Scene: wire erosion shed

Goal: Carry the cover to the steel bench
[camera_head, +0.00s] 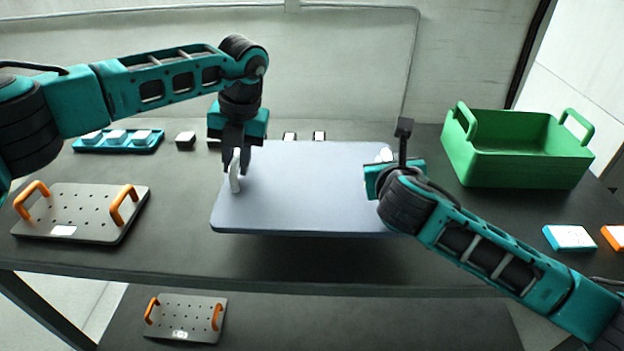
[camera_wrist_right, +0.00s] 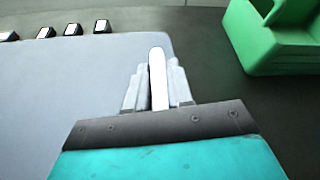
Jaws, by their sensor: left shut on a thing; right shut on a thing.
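The cover (camera_head: 310,190) is a flat grey-blue panel with a white handle near each side. It is level, and a dark shadow below its front edge suggests that it is raised above the dark bench top (camera_head: 330,262). My left gripper (camera_head: 236,165) points down and is shut on the left white handle. My right gripper (camera_head: 384,160) is at the right handle, mostly hidden by its own wrist in the head view. In the right wrist view its fingers (camera_wrist_right: 158,85) are shut on the white handle, and the cover (camera_wrist_right: 60,90) spreads to the left.
A green crate (camera_head: 520,168) stands right of the cover. A perforated plate with orange handles (camera_head: 82,218) lies at the left, and a similar one (camera_head: 186,322) lies on a lower level. A teal tray (camera_head: 118,147) and small blocks (camera_head: 185,140) sit behind. White-topped boxes (camera_head: 570,238) lie at the right.

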